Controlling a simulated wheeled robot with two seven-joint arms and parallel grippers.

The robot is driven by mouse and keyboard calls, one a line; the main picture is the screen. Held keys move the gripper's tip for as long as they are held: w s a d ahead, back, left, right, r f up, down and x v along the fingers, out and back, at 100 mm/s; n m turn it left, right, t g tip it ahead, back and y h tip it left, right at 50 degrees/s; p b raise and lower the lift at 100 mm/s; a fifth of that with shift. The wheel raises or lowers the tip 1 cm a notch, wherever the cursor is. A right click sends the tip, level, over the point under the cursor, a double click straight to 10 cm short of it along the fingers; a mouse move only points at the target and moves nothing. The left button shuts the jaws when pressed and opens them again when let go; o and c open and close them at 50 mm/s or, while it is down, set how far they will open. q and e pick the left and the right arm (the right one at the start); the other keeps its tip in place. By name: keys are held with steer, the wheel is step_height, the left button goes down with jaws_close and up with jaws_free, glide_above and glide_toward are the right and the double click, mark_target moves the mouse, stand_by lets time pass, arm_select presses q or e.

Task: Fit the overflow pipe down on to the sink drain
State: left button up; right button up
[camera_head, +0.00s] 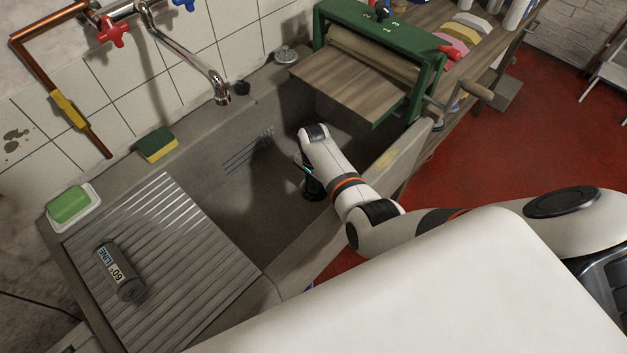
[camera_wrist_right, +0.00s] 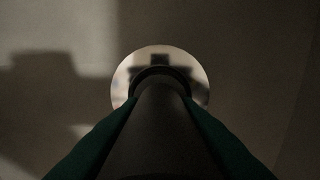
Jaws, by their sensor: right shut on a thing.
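The overflow pipe is a dark cylinder; in the right wrist view the pipe (camera_wrist_right: 160,135) runs away from the camera between the two green fingers of my right gripper (camera_wrist_right: 160,110). The sink drain (camera_wrist_right: 122,82) is a bright round disc around the pipe's far end, with a dark ring at its middle. I cannot tell whether the pipe touches or has entered it. In the head view my right gripper (camera_head: 309,176) is down inside the stone sink (camera_head: 262,205), shut on the pipe; the arm hides the drain. My left gripper is not in view.
A green roller press (camera_head: 421,75) with a wooden board stands over the sink's right end. The tap (camera_head: 217,85) hangs over the back. A ribbed drainboard (camera_head: 185,225) holds a grey cylinder (camera_head: 117,268); a sponge (camera_head: 157,145) and soap (camera_head: 70,205) lie along the left back ledge.

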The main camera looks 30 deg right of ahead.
steer(key=shift+f+b, duration=0.5)
steer(key=shift+f, duration=0.2)
stand_by(0.5)
steer(key=o, duration=1)
steer(key=shift+o, duration=0.2)
steer(key=shift+r, duration=0.1)
step_height(320, 180, up, 22)
steer(key=p, duration=1.8)
